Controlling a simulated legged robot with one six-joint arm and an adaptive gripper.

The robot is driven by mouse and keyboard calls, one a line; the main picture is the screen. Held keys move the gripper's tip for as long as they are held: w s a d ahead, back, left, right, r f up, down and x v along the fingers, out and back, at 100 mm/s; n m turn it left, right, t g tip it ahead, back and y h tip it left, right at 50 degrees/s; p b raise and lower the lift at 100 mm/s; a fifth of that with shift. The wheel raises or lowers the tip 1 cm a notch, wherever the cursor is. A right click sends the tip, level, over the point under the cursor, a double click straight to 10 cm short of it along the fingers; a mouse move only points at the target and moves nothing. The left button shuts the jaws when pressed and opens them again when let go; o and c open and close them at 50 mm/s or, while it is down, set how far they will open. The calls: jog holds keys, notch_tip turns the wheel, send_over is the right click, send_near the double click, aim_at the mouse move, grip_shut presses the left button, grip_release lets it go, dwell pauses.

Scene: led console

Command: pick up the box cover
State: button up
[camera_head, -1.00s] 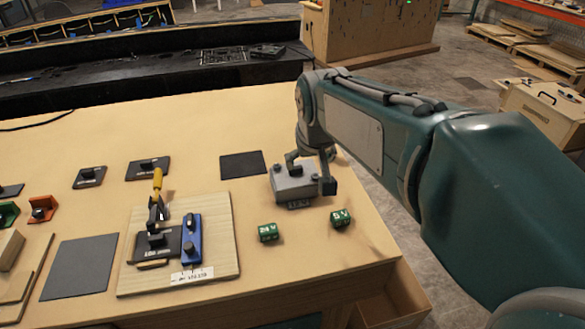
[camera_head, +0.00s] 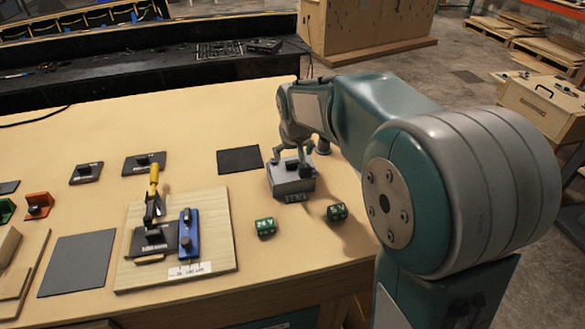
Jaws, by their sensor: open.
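The box cover seems to be the top of a small grey box (camera_head: 290,182) on the right part of the wooden table. The box has a dark knob on top and a label on its front side. My gripper (camera_head: 294,160) is open, low over the top of this box, with its fingers by the knob. I cannot tell whether the fingers touch the cover. My arm reaches in from the right and hides the table's far right corner.
A wooden board (camera_head: 215,225) with a yellow-handled clamp (camera_head: 154,182) and a blue part (camera_head: 188,233) lies left. A black square mat (camera_head: 240,160) lies behind left of the box.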

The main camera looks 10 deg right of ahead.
aim_at(292, 161)
jog(key=x, duration=0.4)
jog(key=shift+w+f, duration=0.15)
jog(key=shift+f, duration=0.15)
grip_shut()
